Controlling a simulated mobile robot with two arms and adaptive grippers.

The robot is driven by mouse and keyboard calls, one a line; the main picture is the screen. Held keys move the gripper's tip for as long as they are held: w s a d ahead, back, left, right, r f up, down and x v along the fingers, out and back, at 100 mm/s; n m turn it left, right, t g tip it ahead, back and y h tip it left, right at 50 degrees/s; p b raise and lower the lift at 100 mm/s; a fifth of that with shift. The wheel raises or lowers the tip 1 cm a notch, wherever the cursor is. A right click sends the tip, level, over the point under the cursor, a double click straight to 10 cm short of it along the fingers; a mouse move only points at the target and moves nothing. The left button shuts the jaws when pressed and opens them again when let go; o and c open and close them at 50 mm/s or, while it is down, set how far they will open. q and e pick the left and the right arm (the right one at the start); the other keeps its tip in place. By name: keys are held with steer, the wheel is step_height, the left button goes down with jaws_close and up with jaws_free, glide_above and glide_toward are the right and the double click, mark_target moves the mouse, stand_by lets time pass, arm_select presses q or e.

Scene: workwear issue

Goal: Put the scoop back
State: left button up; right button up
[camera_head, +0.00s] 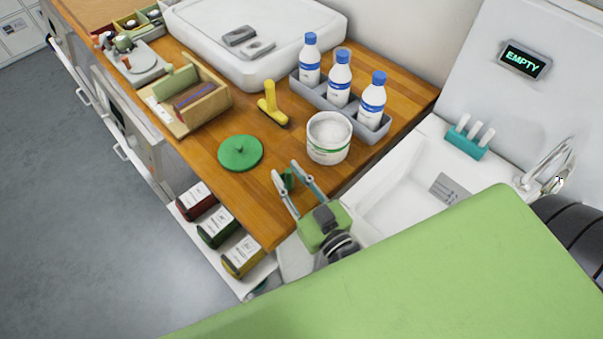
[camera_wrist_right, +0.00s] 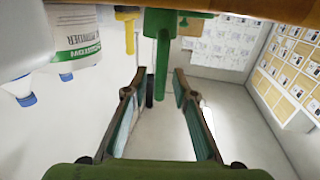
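The green scoop (camera_head: 288,180) stands near the front edge of the wooden counter, partly hidden by my right gripper. In the right wrist view, which is upside down, the scoop (camera_wrist_right: 162,50) shows a wider part at the counter and a narrow handle. My right gripper (camera_head: 286,170) is open, its fingers on either side of the scoop with gaps to the handle. An open white tub (camera_head: 328,138) of white powder stands just beyond; it also shows in the wrist view (camera_wrist_right: 75,35). Its round green lid (camera_head: 240,153) lies to the left. My left gripper is not in view.
A grey tray (camera_head: 349,113) with blue-capped bottles stands behind the tub. A yellow-handled squeegee (camera_head: 270,102) and a wooden box (camera_head: 210,105) are farther back. A white sink (camera_head: 400,190) lies right. A lower shelf (camera_head: 238,285) holds labelled containers. The counter between lid and squeegee is clear.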

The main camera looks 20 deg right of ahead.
steer(key=s+d+b, duration=0.1)
steer(key=s+b, duration=0.1)
steer(key=s, duration=0.9)
steer(key=shift+s+d+b, duration=0.25)
steer(key=shift+s+b, duration=0.1)
steer(key=shift+b, duration=0.05)
